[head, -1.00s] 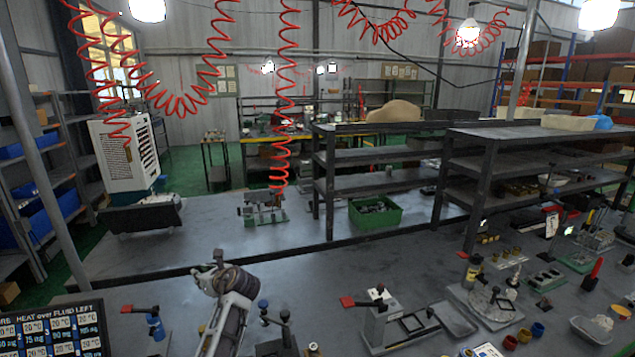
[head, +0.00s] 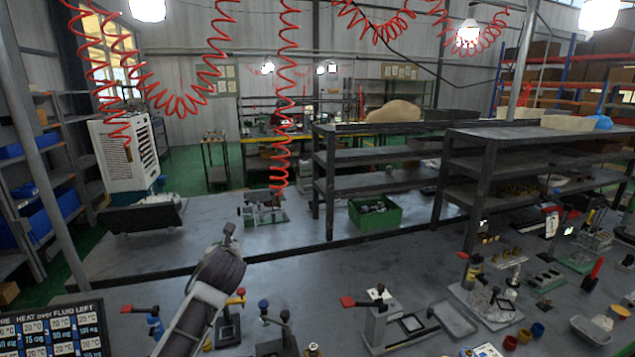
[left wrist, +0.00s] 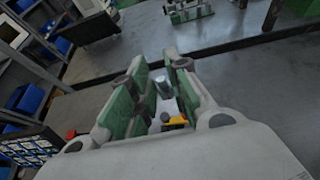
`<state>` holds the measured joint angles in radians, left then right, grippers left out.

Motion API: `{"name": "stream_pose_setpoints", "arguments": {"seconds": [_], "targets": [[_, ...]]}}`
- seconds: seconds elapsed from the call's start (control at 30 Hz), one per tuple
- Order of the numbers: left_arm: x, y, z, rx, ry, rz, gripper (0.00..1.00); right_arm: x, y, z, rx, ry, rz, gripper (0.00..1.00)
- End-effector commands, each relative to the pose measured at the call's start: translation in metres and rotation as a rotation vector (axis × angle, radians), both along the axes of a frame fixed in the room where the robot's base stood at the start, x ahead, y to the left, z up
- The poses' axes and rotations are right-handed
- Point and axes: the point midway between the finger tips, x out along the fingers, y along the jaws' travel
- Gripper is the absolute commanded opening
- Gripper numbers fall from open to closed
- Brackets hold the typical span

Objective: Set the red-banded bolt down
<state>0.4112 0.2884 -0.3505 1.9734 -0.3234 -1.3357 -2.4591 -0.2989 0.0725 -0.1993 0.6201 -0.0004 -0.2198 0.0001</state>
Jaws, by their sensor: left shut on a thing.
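My left arm comes up from the bottom in the head view, and its wrist hides the fingers there. In the left wrist view my left gripper (left wrist: 165,90) has its green-padded fingers around a grey, rod-like piece (left wrist: 163,88), which I take to be the bolt. No red band shows on it, and its lower end is hard to make out. A yellow handle (left wrist: 175,122) shows between the fingers, lower in the picture. A yellow handle also shows beside my forearm in the head view (head: 236,299). My right gripper is not in view.
A blue-capped stand (head: 154,322) with a red handle is left of my arm, near a display screen (head: 50,330). Black-handled stands (head: 275,325) and a grey fixture (head: 378,318) stand to the right. The bench behind my wrist is mostly clear.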

Motion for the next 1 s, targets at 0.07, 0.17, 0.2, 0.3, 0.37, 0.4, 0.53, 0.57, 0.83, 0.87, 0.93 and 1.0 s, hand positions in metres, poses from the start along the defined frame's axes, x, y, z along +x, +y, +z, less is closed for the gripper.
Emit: {"name": "stream_pose_setpoints", "arguments": {"seconds": [0.07,0.17,0.2,0.3,0.37,0.4,0.53,0.57,0.83,0.87,0.93,1.0], "targets": [[-0.007,-0.006,-0.002,0.004,-0.001,-0.031,0.00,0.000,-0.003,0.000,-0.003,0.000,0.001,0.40],[-0.017,-0.014,-0.007,0.004,0.000,-0.071,0.00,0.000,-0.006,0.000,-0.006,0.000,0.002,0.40],[-0.021,-0.017,-0.009,0.004,0.001,-0.086,0.00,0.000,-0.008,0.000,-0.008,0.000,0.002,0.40],[-0.033,-0.026,-0.018,0.004,0.002,-0.125,0.00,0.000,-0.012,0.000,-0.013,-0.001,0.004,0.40],[-0.041,-0.031,-0.025,0.004,0.004,-0.150,0.00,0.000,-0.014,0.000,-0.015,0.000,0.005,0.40],[-0.046,-0.033,-0.031,0.002,0.004,-0.162,0.00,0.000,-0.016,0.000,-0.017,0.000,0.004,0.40],[-0.062,-0.042,-0.048,0.001,0.004,-0.201,0.00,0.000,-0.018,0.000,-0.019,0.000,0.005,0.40],[-0.066,-0.043,-0.052,0.001,0.004,-0.209,0.00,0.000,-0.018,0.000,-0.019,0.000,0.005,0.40],[-0.094,-0.050,-0.088,0.001,0.004,-0.262,0.00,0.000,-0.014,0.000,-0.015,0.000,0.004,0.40],[-0.098,-0.051,-0.092,-0.001,0.004,-0.267,0.00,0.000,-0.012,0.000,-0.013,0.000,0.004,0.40],[-0.104,-0.051,-0.101,0.001,0.004,-0.276,0.00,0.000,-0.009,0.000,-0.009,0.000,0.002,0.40],[-0.110,-0.052,-0.111,0.000,0.004,-0.286,0.00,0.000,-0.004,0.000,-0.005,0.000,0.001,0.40]]}}
